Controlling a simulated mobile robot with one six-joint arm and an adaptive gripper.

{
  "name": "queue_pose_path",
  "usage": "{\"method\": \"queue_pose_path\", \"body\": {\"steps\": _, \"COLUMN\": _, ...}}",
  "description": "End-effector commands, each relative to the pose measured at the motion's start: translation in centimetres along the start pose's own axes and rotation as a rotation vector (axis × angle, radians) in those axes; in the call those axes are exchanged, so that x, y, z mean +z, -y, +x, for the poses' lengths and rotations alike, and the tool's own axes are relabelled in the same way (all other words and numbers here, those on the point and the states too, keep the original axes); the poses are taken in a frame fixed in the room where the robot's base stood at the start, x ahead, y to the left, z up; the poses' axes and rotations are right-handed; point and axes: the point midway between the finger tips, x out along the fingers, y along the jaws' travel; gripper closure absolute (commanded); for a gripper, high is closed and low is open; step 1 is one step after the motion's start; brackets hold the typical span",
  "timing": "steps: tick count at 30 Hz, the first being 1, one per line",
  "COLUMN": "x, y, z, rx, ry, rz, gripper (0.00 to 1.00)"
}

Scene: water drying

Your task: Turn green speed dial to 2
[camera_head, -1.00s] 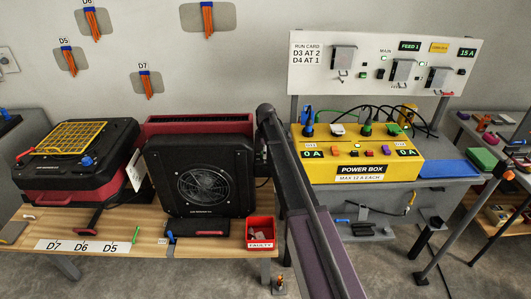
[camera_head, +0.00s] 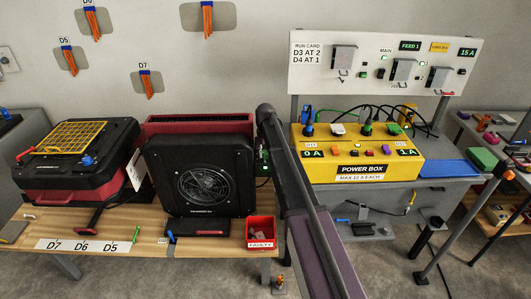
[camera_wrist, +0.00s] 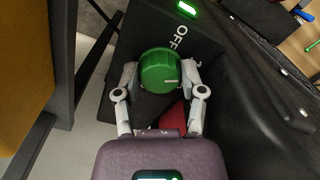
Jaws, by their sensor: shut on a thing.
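The green speed dial (camera_wrist: 158,62) is a ribbed round knob on a dark panel in the wrist view. A short white mark on its face points to the right of the picture. The word OFF (camera_wrist: 180,37) is printed just above and right of it. My gripper (camera_wrist: 160,76) has its two grey fingers on either side of the dial, shut on it. A green lamp (camera_wrist: 187,8) glows above the label. In the head view the dial sits at the right side of the black fan unit (camera_head: 155,200), mostly hidden by my arm.
The yellow power box (camera_head: 330,171) shows 0 A on the left and 1 A on the right. A run card (camera_head: 306,54) reads D3 AT 2, D4 AT 1. A red FAULTY bin (camera_head: 261,246) stands close below my arm. A second black-and-red unit (camera_head: 60,195) stands at left.

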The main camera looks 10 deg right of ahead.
Motion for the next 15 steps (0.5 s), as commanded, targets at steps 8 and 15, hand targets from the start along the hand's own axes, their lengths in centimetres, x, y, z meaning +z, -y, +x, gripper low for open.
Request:
{"method": "queue_pose_path", "body": {"steps": 8, "x": 0.08, "y": 0.15, "z": 0.03, "rx": -0.001, "ry": 0.002, "rz": 0.263, "gripper": 0.95}}
{"method": "queue_pose_path", "body": {"steps": 15, "x": 0.04, "y": 0.24, "z": 0.03, "rx": -0.001, "ry": 0.002, "rz": 0.49, "gripper": 0.95}}
